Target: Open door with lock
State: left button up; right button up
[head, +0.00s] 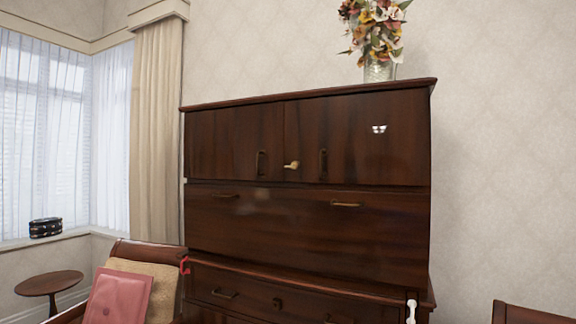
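A dark brown wooden cabinet (300,230) stands against the wall. Its upper part has a left door (225,145) and a right door (350,150), both shut. The left door has an upright dark handle (260,164), and the right door has a similar handle (323,164). A small gold-coloured piece (291,165), perhaps a key or lock knob, sits between the handles near the seam. I cannot make out its exact shape. Neither of my grippers can be clearly recognised in the head view.
Below the doors is a wide panel with flat handles (346,204), then a drawer (240,292). A flower vase (380,70) stands on top. An armchair (150,255) with a pink cushion (118,298) is at lower left, near a round table (49,283). Another wooden piece (530,315) is lower right.

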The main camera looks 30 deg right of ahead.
aim_at(380, 138)
jog(key=i, duration=0.35)
jog(key=u, duration=1.4)
jog(key=i, duration=0.4)
jog(key=z, duration=2.4)
